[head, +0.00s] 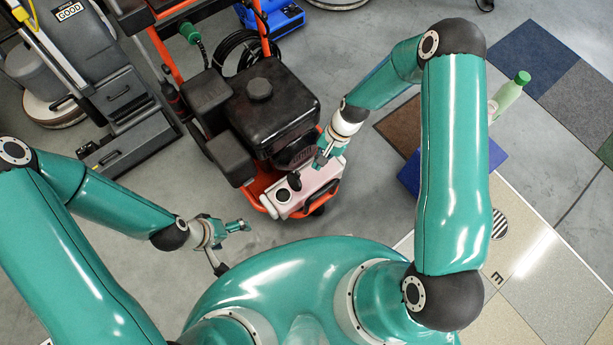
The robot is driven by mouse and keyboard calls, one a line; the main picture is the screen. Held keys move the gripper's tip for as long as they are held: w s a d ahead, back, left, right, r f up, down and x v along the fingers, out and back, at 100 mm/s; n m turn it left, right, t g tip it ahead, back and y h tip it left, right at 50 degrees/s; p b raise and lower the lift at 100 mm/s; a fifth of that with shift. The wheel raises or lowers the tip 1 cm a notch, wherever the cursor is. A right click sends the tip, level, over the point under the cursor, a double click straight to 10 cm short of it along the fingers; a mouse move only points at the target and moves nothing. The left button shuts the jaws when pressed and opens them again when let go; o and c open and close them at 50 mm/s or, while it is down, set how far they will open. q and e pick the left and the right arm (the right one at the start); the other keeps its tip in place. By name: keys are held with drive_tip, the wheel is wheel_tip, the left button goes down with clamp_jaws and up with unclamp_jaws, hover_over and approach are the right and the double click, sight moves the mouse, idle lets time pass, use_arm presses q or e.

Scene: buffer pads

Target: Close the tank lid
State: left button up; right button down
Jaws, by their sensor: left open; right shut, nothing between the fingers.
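The pale pinkish-white tank (313,189) sits low at the front of an orange-framed machine. A dark round opening (282,196) shows on its top at the left end. A small black lid (294,181) stands raised beside the opening, on its right side. My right gripper (319,163) is shut and empty, above the back of the tank and a little up and right of the lid. I cannot tell whether it touches the tank. My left gripper (244,228) is open and empty, left of and below the tank, over the floor.
The black engine block (270,105) with a round cap stands right behind the tank. A grey floor-cleaning machine (105,85) stands at the upper left. A green bottle (511,92) and a blue box (409,175) are to the right, near my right arm. Floor left of the tank is clear.

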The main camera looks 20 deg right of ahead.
sight(295, 180)
drive_tip(key=w+d+f+m+g+y+b, duration=0.1)
drive_tip(key=w+d+f+m+b, duration=0.4)
drive_tip(key=w+f+b, duration=0.4)
use_arm(q)
wheel_tip(295, 180, down, 17)
drive_tip(key=b, duration=0.4)
drive_tip(key=shift+b, duration=0.3)
use_arm(e)
drive_tip(key=s+a+f, duration=0.3)
drive_tip(key=a+f, duration=0.2)
drive_tip(key=a, duration=0.2)
drive_tip(key=shift+s+a+f, duration=0.15)
drive_tip(key=shift+a+f, duration=0.2)
use_arm(q)
drive_tip(key=shift+r, duration=0.1)
